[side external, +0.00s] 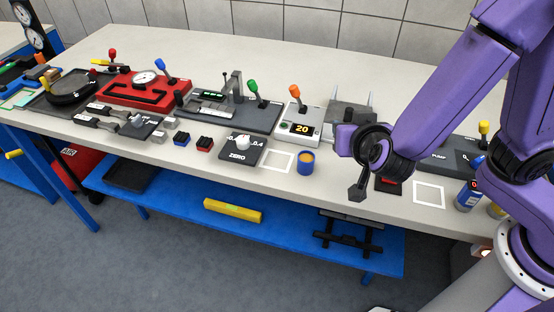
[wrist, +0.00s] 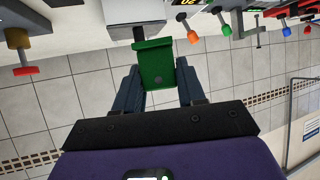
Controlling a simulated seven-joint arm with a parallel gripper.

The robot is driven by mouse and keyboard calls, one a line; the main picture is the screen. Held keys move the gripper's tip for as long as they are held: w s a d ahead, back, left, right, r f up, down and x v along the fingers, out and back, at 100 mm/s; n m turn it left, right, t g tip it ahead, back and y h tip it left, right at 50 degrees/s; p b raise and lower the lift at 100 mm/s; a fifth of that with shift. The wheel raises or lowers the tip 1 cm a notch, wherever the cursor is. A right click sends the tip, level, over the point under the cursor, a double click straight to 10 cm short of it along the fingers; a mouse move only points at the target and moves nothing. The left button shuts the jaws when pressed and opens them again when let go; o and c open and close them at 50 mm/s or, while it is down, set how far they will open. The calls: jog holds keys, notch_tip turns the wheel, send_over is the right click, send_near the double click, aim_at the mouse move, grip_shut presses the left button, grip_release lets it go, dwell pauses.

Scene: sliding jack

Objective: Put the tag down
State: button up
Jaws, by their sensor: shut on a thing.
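A green tag (wrist: 155,62) with a small hole near its lower end shows in the wrist view. My gripper (wrist: 159,82) is shut on it, with one blue-grey finger on each side. In the side external view my wrist is above the front right part of the bench. The fingers and the tag cannot be made out clearly there.
The grey bench (side external: 330,190) carries two white square outlines (side external: 278,160) (side external: 429,195). A blue cup (side external: 307,162) and the ZERO panel (side external: 240,150) stand near the left outline. A display box reading 20 (side external: 300,130) is behind. Blue cans (side external: 468,195) stand at right.

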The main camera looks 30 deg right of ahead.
jog(key=shift+n, duration=0.3)
jog(key=w+a+f, duration=0.3)
jog(key=w, duration=0.1)
jog(key=w+a+f, duration=0.2)
jog(key=w+f, duration=0.1)
jog(key=w, duration=0.1)
jog(key=w+a+f, duration=0.3)
jog(key=w, duration=0.1)
jog(key=shift+w+a, duration=0.3)
jog(key=shift+w, duration=0.1)
jog(key=shift+w+a+f, duration=0.1)
jog(key=shift+w+f, duration=0.1)
jog(key=shift+w+a+f, duration=0.1)
jog(key=shift+w+f, duration=0.05)
jog(key=shift+f, duration=1.6)
jog(key=shift+f, duration=0.15)
jog(key=o, duration=0.7)
jog(key=shift+y, duration=0.3)
jog(key=shift+o, duration=0.2)
